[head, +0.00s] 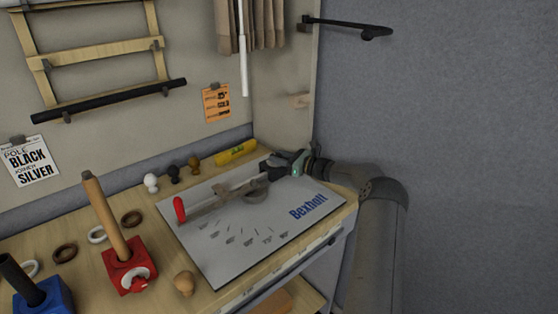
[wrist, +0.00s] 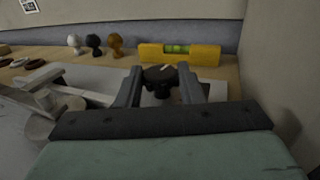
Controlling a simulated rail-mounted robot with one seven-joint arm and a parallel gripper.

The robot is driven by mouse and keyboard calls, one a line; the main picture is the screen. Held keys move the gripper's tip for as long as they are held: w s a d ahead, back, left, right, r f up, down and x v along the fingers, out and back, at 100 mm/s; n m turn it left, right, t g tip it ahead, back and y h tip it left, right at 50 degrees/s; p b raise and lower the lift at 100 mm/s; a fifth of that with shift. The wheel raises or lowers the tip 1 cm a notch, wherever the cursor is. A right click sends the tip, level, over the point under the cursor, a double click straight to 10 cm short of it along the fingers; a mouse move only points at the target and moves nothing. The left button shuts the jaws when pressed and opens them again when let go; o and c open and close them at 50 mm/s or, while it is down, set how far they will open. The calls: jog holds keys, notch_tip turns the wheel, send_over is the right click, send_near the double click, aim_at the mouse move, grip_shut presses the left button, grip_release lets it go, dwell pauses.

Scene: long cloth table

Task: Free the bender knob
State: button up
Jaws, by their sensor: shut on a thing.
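The bender lies on a pale metal plate (head: 255,243) printed "Bexholt". It has a grey bar (head: 213,201) with a red handle end (head: 179,209) and a round grey die (head: 256,190). My gripper (head: 272,165) is at the far right end of the bender. In the wrist view, the two fingers of my gripper (wrist: 163,88) stand on either side of a dark round knob (wrist: 159,74) and are shut on it. The knob's lower part is partly hidden by my gripper.
A yellow spirit level (head: 235,152) lies behind the plate. White, black and brown knobs (head: 173,173) stand to its left. A red block with a wooden pole (head: 128,267), a blue block (head: 45,299) and several rings occupy the left. A side wall (wrist: 285,70) is close on the right.

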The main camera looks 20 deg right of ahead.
jog(key=shift+w+d+f+n+g+y+b, duration=0.1)
jog(key=shift+n+g+y+b, duration=0.5)
jog(key=shift+n+g+y, duration=0.3)
jog(key=o, duration=1)
jog(key=shift+r, duration=0.2)
jog(key=shift+r, duration=0.25)
notch_tip(320, 180, up, 3)
jog(key=shift+f+b, duration=0.2)
jog(key=shift+b, duration=0.35)
jog(key=s+a+r+b, duration=0.2)
jog(key=s+a+r, duration=0.2)
jog(key=s+r, duration=0.5)
jog(key=s, duration=0.4)
jog(key=shift+s+r, duration=0.25)
jog(key=shift+r, duration=0.15)
